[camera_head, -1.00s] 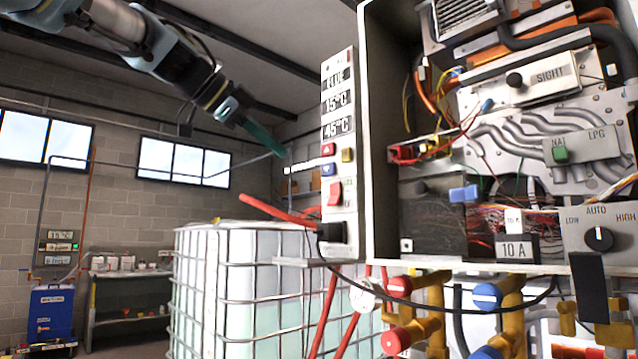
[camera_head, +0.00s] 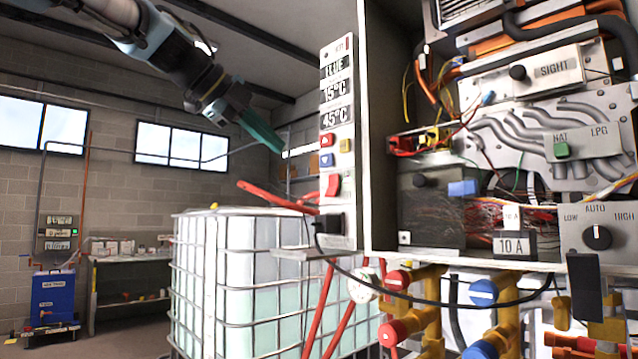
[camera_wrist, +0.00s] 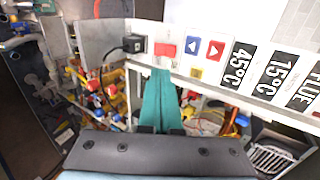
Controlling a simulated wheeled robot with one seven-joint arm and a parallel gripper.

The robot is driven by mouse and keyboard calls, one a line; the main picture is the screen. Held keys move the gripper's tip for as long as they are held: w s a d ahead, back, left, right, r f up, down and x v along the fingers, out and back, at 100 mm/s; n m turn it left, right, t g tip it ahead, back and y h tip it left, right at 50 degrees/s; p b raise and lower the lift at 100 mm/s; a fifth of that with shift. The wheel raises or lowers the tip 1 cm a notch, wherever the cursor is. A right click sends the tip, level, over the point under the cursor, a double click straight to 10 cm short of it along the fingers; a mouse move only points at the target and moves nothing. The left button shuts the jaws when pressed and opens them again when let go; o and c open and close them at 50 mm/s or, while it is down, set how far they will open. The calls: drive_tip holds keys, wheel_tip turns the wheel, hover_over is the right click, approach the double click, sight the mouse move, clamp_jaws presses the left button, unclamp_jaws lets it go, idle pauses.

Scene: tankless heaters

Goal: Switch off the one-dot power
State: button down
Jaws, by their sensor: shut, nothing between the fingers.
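A narrow white control panel (camera_head: 337,150) stands along the left edge of the open heater. It carries a red rocker switch (camera_head: 332,185), which also shows in the wrist view (camera_wrist: 166,49). No dot marking can be read on the panel. My gripper (camera_head: 279,146) has teal fingers, is shut and empty, and is left of the panel at about button height. In the wrist view the fingertips (camera_wrist: 160,72) appear just below the red switch; their distance from it is unclear.
A black plug (camera_head: 330,225) with a cable sits below the switch. The heater's open case (camera_head: 378,150) is to the right, with exposed wiring and valves. A caged white tank (camera_head: 240,280) stands below my gripper. Red pipes (camera_head: 275,198) pass near the panel's lower left.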

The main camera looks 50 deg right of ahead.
drive_tip(key=p, duration=0.6)
approach(329, 192)
drive_tip(key=x, duration=0.5)
drive_tip(key=shift+w+d+r, duration=0.1)
drive_tip(key=shift+w+d, duration=0.05)
drive_tip(key=shift+d, duration=0.15)
drive_tip(key=shift+d+f, duration=0.45)
drive_tip(key=shift+d, duration=0.1)
drive_tip(key=shift+f+b, duration=0.2)
drive_tip(key=shift+b, duration=0.15)
